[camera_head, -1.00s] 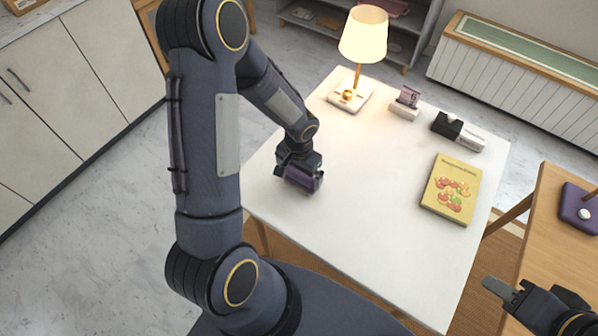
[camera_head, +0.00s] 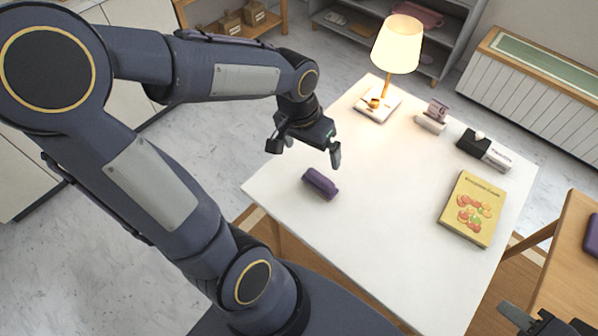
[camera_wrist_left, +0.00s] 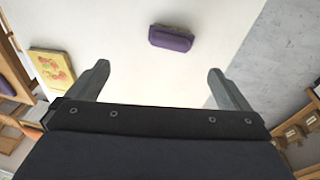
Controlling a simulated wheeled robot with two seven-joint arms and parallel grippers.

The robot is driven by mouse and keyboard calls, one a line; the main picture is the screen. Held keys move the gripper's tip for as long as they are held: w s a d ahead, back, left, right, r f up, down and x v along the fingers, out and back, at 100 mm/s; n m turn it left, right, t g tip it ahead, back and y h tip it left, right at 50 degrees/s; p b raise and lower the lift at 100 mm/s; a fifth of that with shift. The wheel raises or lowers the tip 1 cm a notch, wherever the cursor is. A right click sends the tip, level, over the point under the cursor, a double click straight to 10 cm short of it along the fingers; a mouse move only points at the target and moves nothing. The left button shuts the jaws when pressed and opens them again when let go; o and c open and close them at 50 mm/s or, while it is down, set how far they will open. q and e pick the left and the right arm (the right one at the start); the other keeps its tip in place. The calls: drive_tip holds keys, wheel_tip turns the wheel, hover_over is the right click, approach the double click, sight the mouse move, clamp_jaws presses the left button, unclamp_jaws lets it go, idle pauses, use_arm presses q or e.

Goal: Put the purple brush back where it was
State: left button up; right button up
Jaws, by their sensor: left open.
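The purple brush (camera_head: 320,183) lies on the white table (camera_head: 390,200) near its left corner in the head view. In the left wrist view the brush (camera_wrist_left: 171,38) lies beyond the fingertips, apart from them. My left gripper (camera_head: 306,153) is open and empty, raised above the table just behind the brush; its two fingers (camera_wrist_left: 158,80) stand wide apart in the wrist view. My right gripper (camera_head: 512,322) shows only partly at the lower right edge, and its jaw state is unclear.
A lit lamp (camera_head: 397,45), a small card holder (camera_head: 433,117) and a black-and-white box (camera_head: 484,150) stand along the table's back. A yellow book (camera_head: 472,209) lies at the right. A wooden table (camera_head: 570,255) stands further right. The table's middle is clear.

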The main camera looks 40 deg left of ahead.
use_arm(q)
drive_tip(key=s+d+r+t+h, duration=0.1)
drive_tip(key=s+d+r+t, duration=0.1)
drive_tip(key=s, duration=0.3)
drive_tip(key=s+d+r+n+t+h, duration=0.1)
drive_tip(key=s+d+r, duration=0.1)
drive_tip(key=s, duration=0.4)
drive_tip(key=shift+r+t, duration=0.4)
drive_tip(key=shift+r, duration=0.35)
idle(0.7)
